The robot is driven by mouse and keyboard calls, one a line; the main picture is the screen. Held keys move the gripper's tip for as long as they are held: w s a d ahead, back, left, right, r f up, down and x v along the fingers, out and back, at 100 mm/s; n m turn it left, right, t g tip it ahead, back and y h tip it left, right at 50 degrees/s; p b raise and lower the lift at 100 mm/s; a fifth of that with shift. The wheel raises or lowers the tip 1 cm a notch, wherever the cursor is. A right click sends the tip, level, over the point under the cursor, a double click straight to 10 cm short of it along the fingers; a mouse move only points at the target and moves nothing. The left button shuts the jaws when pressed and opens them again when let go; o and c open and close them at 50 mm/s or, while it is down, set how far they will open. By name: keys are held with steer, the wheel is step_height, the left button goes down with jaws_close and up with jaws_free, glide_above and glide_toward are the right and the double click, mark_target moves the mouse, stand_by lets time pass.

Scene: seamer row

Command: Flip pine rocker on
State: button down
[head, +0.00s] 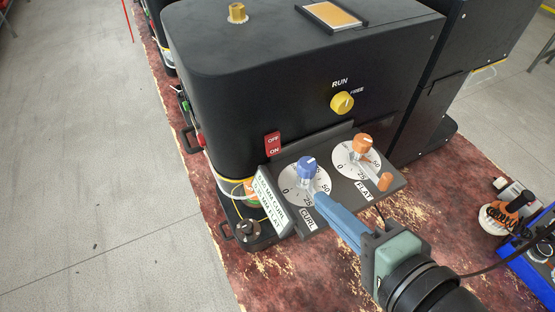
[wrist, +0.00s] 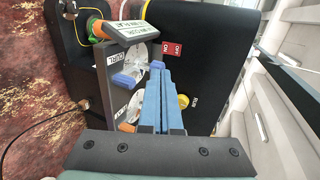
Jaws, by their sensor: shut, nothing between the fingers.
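A red rocker (head: 273,144) marked OFF above ON sits on the front of the black machine (head: 260,85), near its left corner. It also shows in the wrist view (wrist: 173,48), beyond my fingertips and to the right. I cannot tell which way it is tipped. No pine-coloured rocker shows clearly; a small green part (head: 184,105) at the machine's left side is too small to identify. My gripper (head: 333,200) is shut and empty, its blue fingers over the dial shelf's front edge by the CURL dial. In the wrist view the fingertips (wrist: 157,68) point towards the machine front.
The sloping shelf carries a blue CURL knob (head: 307,168) and an orange FLAT knob (head: 361,145), close to my fingers. A yellow RUN/FREE knob (head: 342,103) sits above. A label plate (head: 270,207) stands at the shelf's left. A blue crate (head: 533,275) is at right.

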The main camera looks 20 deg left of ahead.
mark_target(273, 151)
steer(key=shift+s+d+r, duration=0.1)
steer(key=shift+s+d, duration=0.05)
steer(key=shift+s, duration=0.05)
steer(key=p+x, duration=0.1)
steer(key=x, duration=0.8)
steer(key=r+p+x, duration=0.1)
steer(key=x, duration=0.3)
steer(key=shift+w+a+f+p, duration=0.15)
steer(key=shift+w+a+p, duration=0.2)
steer(key=shift+a, duration=0.15)
steer(key=shift+w+a+f+b, duration=0.15)
steer(key=shift+f+b, duration=0.25)
steer(key=shift+b, duration=0.25)
steer(key=shift+r, duration=0.3)
steer(key=shift+p, duration=0.3)
